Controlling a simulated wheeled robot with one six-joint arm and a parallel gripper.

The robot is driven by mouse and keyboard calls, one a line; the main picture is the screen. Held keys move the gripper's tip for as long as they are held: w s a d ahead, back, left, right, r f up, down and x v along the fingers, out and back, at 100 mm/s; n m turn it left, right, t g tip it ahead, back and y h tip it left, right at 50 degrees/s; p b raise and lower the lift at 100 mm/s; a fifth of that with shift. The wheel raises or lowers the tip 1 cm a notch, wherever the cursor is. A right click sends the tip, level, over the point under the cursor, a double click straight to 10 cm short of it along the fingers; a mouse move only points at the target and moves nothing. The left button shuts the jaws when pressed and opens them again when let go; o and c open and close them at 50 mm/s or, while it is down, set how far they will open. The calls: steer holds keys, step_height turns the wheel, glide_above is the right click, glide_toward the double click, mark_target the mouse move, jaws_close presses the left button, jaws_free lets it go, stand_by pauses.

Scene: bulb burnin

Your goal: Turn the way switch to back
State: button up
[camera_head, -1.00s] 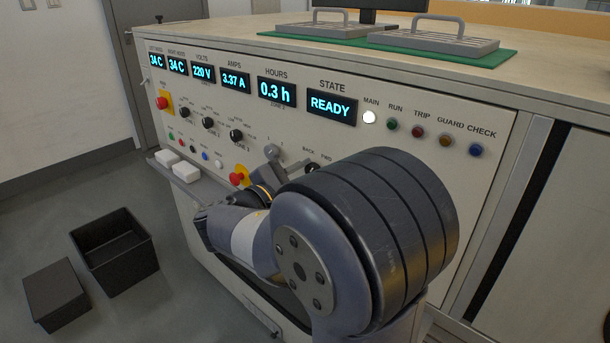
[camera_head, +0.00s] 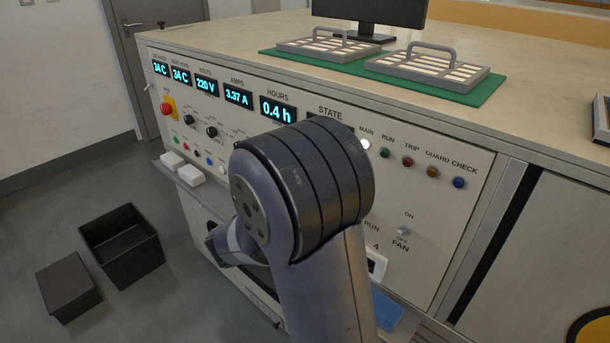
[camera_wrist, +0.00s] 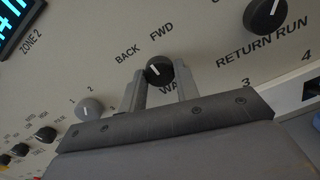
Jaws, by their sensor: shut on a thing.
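The way switch (camera_wrist: 160,67) is a round black knob with a short white pointer mark, in the wrist view below the words BACK and FWD. I cannot tell for sure which of the two words the mark points at. My gripper (camera_wrist: 160,80) has one finger on each side of the knob and is shut on it. The WAY label below the knob is partly covered by my gripper. In the head view my arm hides both the gripper and the switch.
A grey knob (camera_wrist: 90,107) stands to the left of my gripper, and a larger black RETURN RUN knob (camera_wrist: 266,14) to the upper right. On the cabinet top (camera_head: 226,38), two handled trays stand on a green mat (camera_head: 484,98). A black open bin (camera_head: 133,264) stands on the floor.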

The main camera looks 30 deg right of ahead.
steer(key=shift+n+p, duration=2.7)
steer(key=shift+p, duration=0.5)
steer(key=o, duration=1)
steer(key=v, duration=1.1)
steer(key=shift+d, duration=0.1)
